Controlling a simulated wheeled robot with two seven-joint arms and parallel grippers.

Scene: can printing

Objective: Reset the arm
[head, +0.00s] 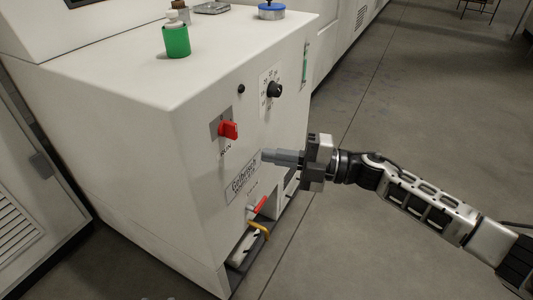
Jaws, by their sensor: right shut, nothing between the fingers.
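My right arm (425,200) reaches in from the right edge of the head view. My right gripper (275,157) is shut and empty, its fingers pointing left in front of the white machine's front panel. It is close to the panel near the label plate; whether it touches cannot be told. A red switch (229,130) is above and left of the fingertips. A black dial (274,90) is above them. A red-handled lever (258,205) and a yellow handle (260,229) are below. My left gripper is not in view.
The white machine (120,85) fills the left and middle. A green container (176,41) and a blue-rimmed round item (271,10) stand on its top. An open recess is low on its front. Grey floor (440,100) to the right is clear.

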